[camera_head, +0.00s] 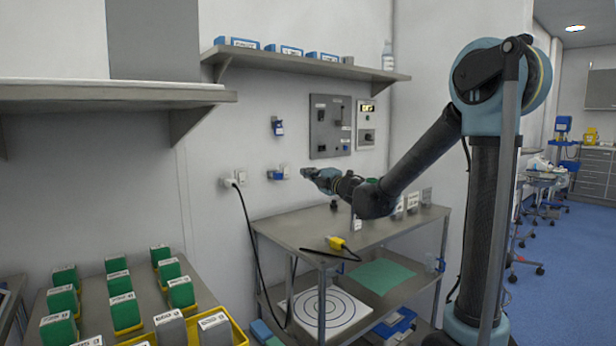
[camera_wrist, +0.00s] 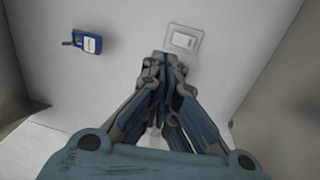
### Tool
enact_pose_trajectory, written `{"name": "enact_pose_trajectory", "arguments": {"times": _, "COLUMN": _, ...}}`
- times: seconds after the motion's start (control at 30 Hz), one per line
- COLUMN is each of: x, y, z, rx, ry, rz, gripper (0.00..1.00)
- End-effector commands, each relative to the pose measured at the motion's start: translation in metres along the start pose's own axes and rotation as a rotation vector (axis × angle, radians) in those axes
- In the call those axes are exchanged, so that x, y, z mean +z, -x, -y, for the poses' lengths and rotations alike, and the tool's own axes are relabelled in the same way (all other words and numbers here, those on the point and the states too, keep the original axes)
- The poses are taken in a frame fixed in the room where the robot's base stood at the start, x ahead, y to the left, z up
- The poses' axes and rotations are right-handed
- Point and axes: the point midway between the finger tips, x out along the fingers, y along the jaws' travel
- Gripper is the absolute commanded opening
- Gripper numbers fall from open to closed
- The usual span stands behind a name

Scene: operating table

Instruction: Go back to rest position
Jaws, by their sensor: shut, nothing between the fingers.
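My gripper (camera_head: 308,172) is at the end of my arm, held out to the left above the metal cart (camera_head: 290,232) and pointing toward the wall. In the wrist view my gripper (camera_wrist: 160,62) is shut with its fingers together and nothing between them. It appears apart from the wall, though the exact gap is hard to tell. My arm reaches from the column at the right, with its elbow high.
A blue device (camera_wrist: 88,43) and a pale plate (camera_wrist: 184,40) are on the wall ahead. A yellow tool (camera_head: 337,243) lies on the cart's top. A shelf (camera_head: 300,64) overhangs above. Green boxes (camera_head: 124,310) stand at lower left. Open blue floor (camera_head: 560,240) lies right.

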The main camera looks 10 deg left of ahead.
Motion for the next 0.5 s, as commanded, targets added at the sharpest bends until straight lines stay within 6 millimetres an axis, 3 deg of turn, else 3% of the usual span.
{"name": "enact_pose_trajectory", "arguments": {"times": 0.27, "x": 0.005, "y": 0.004, "z": -0.002, "rx": -0.001, "ry": -0.011, "rz": 0.019, "gripper": 0.00}}
{"name": "enact_pose_trajectory", "arguments": {"times": 0.37, "x": 0.025, "y": 0.018, "z": -0.006, "rx": -0.005, "ry": -0.052, "rz": 0.088, "gripper": 0.00}}
{"name": "enact_pose_trajectory", "arguments": {"times": 0.5, "x": 0.076, "y": 0.060, "z": -0.013, "rx": -0.019, "ry": -0.170, "rz": 0.273, "gripper": 0.00}}
